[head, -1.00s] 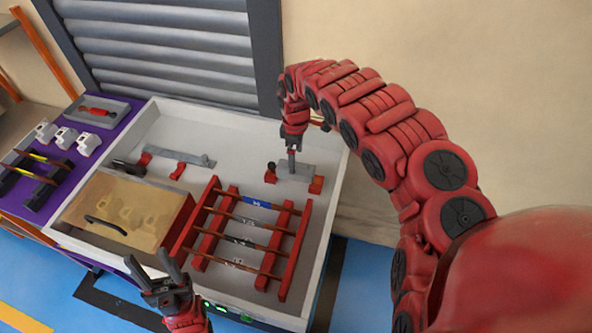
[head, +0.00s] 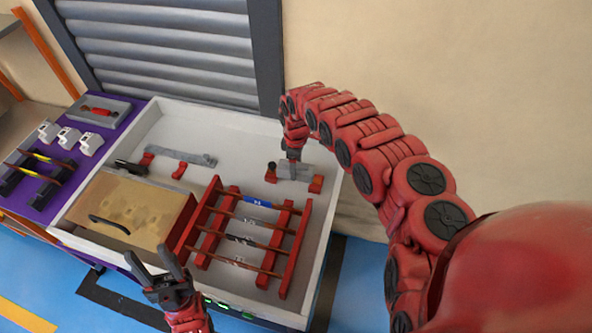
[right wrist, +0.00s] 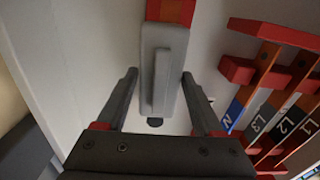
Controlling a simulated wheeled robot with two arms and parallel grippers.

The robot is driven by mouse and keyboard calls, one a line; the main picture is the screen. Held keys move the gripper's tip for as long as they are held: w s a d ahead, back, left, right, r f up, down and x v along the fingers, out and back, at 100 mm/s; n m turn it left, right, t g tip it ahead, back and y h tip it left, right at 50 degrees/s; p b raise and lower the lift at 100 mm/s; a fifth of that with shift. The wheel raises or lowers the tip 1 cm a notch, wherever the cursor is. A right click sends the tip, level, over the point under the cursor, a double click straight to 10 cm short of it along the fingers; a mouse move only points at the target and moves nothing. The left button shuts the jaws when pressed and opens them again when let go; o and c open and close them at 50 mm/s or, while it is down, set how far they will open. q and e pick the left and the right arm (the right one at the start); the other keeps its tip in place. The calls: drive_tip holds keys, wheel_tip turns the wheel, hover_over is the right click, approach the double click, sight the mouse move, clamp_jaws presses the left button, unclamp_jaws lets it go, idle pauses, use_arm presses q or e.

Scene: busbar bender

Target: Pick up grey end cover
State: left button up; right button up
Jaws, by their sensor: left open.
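The grey end cover (head: 302,174) lies at the back right of the white tray, with red supports at its ends. In the right wrist view it is a grey plate with a raised ridge (right wrist: 161,80). My right gripper (head: 292,158) points down at the cover and partly hides it. In the right wrist view its two fingers (right wrist: 160,77) are apart, one on each side of the ridge; I cannot tell if they touch the cover. My left gripper (head: 152,258) is open and empty at the tray's front edge.
A red rack with several labelled bars (head: 240,238) stands in front of the cover. A longer grey part (head: 180,155) lies to its left, and a tan box with a black handle (head: 130,210) is at front left. The white tray's right wall (head: 328,235) is close.

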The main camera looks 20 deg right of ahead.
drive_tip(key=c, duration=0.9)
drive_tip(key=shift+r, duration=0.1)
